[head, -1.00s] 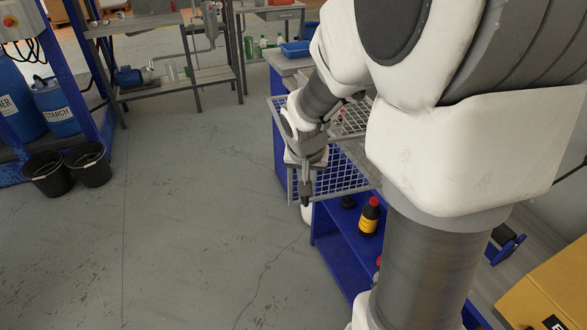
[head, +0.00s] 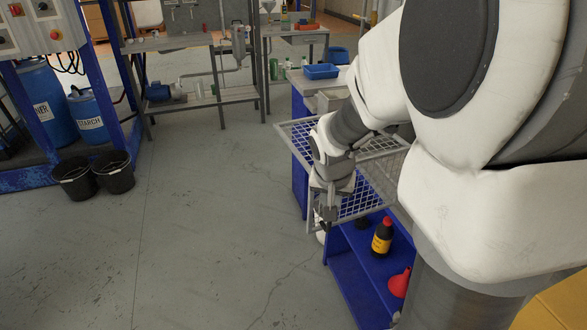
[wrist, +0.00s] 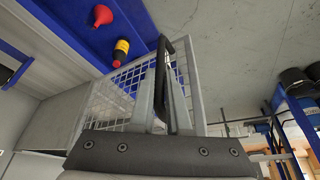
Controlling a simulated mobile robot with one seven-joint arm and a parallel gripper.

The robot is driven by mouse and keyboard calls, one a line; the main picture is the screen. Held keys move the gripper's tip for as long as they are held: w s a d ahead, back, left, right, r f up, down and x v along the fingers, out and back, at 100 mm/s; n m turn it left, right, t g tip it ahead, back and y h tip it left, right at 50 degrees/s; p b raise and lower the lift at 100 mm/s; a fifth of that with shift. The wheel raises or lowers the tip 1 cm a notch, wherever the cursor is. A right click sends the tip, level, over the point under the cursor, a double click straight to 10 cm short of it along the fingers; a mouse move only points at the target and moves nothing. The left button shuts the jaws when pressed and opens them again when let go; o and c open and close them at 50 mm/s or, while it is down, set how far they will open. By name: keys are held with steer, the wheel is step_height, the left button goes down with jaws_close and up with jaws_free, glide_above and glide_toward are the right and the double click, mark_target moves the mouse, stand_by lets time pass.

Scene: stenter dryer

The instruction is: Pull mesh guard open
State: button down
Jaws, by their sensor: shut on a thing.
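The mesh guard (head: 368,198) is a grey-framed wire panel that juts out from the blue cabinet over the floor. In the wrist view the mesh (wrist: 118,95) lies left of and behind my fingers. It has a black handle (wrist: 184,75), seen in the wrist view as a dark bar at the fingertips. My gripper (head: 326,213) is at the guard's near outer edge, pointing down, and in the wrist view (wrist: 166,85) its two fingers are shut on the handle. The handle is mostly hidden in the head view.
The blue cabinet (head: 345,275) holds a dark bottle with a yellow label (head: 382,236) and a red funnel (head: 399,283) on its shelf. A blue tray (head: 321,71) sits on the bench behind. Black buckets (head: 115,172) stand at left. The floor between is clear.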

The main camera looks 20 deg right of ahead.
steer(key=shift+d, duration=0.15)
steer(key=c, duration=0.9)
jaws_free()
steer(key=shift+s+r, duration=0.1)
steer(key=shift+r, duration=0.35)
steer(key=p+v, duration=0.2)
steer(key=v, duration=1.4)
steer(key=shift+s+a+r+p, duration=0.15)
steer(key=shift+s+a+p, duration=0.1)
steer(key=shift+p, duration=0.1)
